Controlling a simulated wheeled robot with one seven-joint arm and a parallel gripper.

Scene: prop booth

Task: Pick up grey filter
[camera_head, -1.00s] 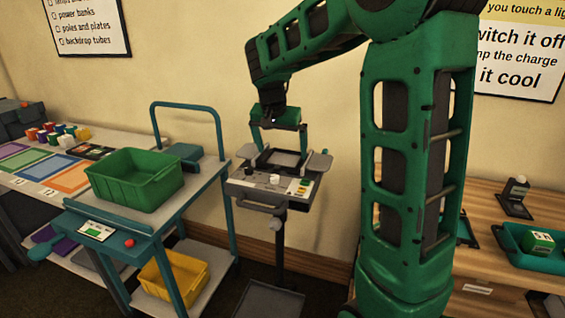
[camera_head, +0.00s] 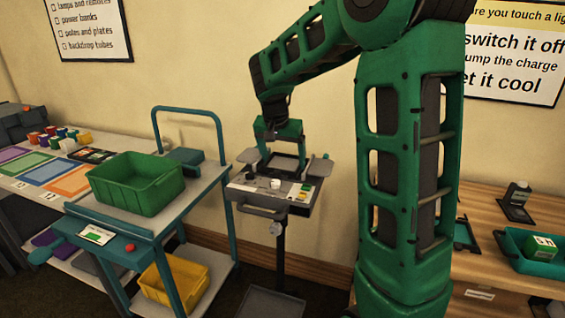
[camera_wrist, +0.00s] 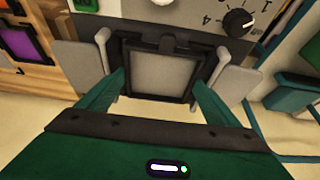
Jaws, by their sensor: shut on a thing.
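The grey filter (camera_wrist: 160,74) is a grey square panel in a dark frame. It sits at the top of a stand-mounted unit (camera_head: 258,194), and I cannot tell whether it has lifted off it. My gripper (camera_wrist: 158,88) has its green fingers against the left and right sides of the dark frame, shut on it. In the head view my gripper (camera_head: 281,160) points down from above, with the filter (camera_head: 286,162) between its fingers. The fingers hide parts of the frame's sides.
Grey flaps flank the filter. The unit's panel carries a knob (camera_wrist: 238,22) and a white cylinder (camera_head: 275,184). A teal cart with a green bin (camera_head: 137,190) stands to the left. A wooden table (camera_head: 480,236) with a teal tray (camera_head: 500,246) is to the right.

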